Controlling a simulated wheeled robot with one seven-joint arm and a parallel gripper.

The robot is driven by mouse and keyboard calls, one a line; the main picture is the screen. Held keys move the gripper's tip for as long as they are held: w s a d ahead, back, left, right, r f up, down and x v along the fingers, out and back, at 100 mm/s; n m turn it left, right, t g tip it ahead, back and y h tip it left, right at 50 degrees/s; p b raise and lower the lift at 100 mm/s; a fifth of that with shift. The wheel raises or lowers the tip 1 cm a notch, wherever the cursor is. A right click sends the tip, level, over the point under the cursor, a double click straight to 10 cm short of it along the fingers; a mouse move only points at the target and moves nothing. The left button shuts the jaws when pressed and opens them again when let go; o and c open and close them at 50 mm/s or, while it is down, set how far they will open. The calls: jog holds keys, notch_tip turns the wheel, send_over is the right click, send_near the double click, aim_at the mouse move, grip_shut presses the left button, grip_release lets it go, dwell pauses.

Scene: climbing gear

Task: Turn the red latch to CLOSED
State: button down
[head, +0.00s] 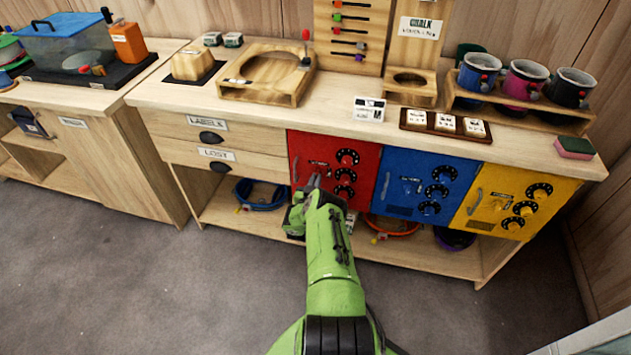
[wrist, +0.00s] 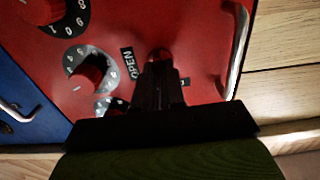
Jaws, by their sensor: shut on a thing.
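The red locker door (head: 308,147) is set in the front of the wooden bench and fills most of the wrist view (wrist: 205,25). The red latch (wrist: 158,54) shows as a small round red part at the tips of my gripper (wrist: 158,68). My gripper is shut on the latch, and its fingers hide most of it. A dark OPEN label (wrist: 128,62) is just left of the latch in the wrist view. No CLOSED label can be read. In the head view my gripper (head: 314,184) is in front of the lower part of the red door.
Black numbered dials (wrist: 88,70) with red knobs and a metal door handle (wrist: 238,45) flank the latch. Blue (head: 420,170) and yellow (head: 480,190) doors stand to the right in the head view. Drawers (head: 170,150) are to the left. The grey floor in front is clear.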

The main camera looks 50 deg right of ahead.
jog(key=c, duration=1.2)
grip_release()
jog(key=p+v, duration=0.7)
jog(key=v, duration=0.8)
jog(key=shift+s+a, duration=0.25)
jog(key=shift+a, duration=0.1)
jog(key=shift+w, duration=0.1)
